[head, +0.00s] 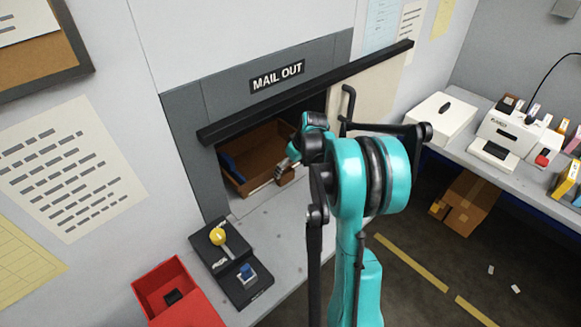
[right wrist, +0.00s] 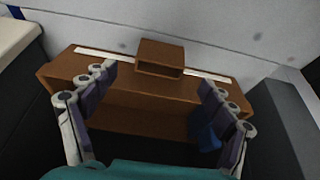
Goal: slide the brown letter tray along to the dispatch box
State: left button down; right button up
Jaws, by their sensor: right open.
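The brown letter tray (head: 262,146) sits inside the opening under the MAIL OUT sign in the head view. In the right wrist view the tray (right wrist: 120,93) fills the middle, with a brown block-like handle (right wrist: 160,57) on its pale-striped front edge. A blue item (right wrist: 204,137) lies inside the tray. My right gripper (head: 287,165) is at the tray's front edge, partly hidden by my arm. In the right wrist view its fingers are open, apart on either side of the handle; I cannot tell whether they touch the tray. I cannot surely identify the dispatch box. My left gripper is not in view.
A dark horizontal rail (head: 310,90) crosses above the opening. A black control panel (head: 232,262) with a yellow lever and blue button is on the counter, beside a red bin (head: 180,297). A white slotted box (head: 441,117) stands on the right-hand bench. Pale counter (head: 272,225) before the opening is clear.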

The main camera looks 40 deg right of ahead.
aim_at(285, 176)
jog(key=b+x, duration=0.2)
jog(key=x, duration=0.5)
jog(key=shift+w+f, duration=0.1)
jog(key=shift+f, duration=0.15)
jog(key=c, duration=1.7)
